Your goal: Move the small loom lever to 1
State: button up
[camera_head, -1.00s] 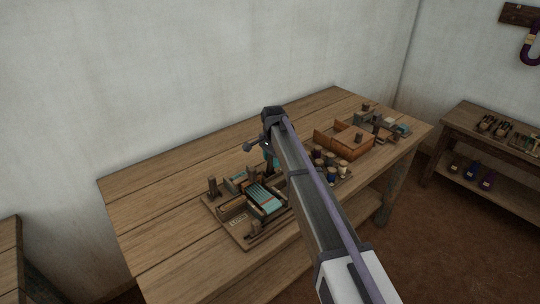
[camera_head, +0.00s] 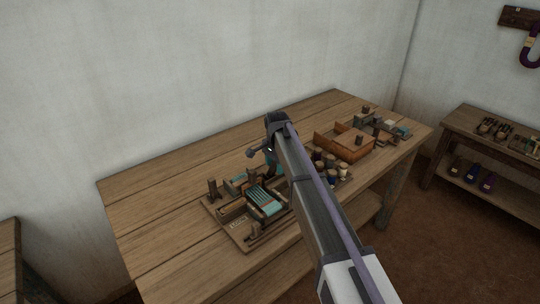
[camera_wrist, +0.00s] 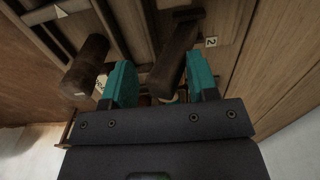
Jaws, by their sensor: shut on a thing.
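The small loom (camera_head: 240,238) is a wooden board with teal threads and several dark posts, on the near part of the table. My gripper (camera_head: 270,160) is at its back right edge, mostly hidden by my arm in the head view. In the wrist view, the teal fingers of my gripper (camera_wrist: 162,85) stand on both sides of a dark, round wooden lever (camera_wrist: 174,58) and are shut on it. The lever leans in this view. A small label reading 2 (camera_wrist: 211,42) lies to its right. No label reading 1 can be made out.
Another dark round peg (camera_wrist: 84,66) stands just left of the fingers. Several small spools (camera_head: 330,163) and an orange-brown wooden box (camera_head: 345,146) are to the right of the loom. The table (camera_head: 150,205) is clear on the left.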

jog(key=shift+o, duration=0.8)
notch_tip(320, 180, up, 7)
jog(key=p, duration=0.6)
jog(key=shift+f+p, duration=0.15)
jog(key=shift+p, duration=0.25)
jog(key=shift+f, duration=0.1)
jog(key=shift+w, duration=0.1)
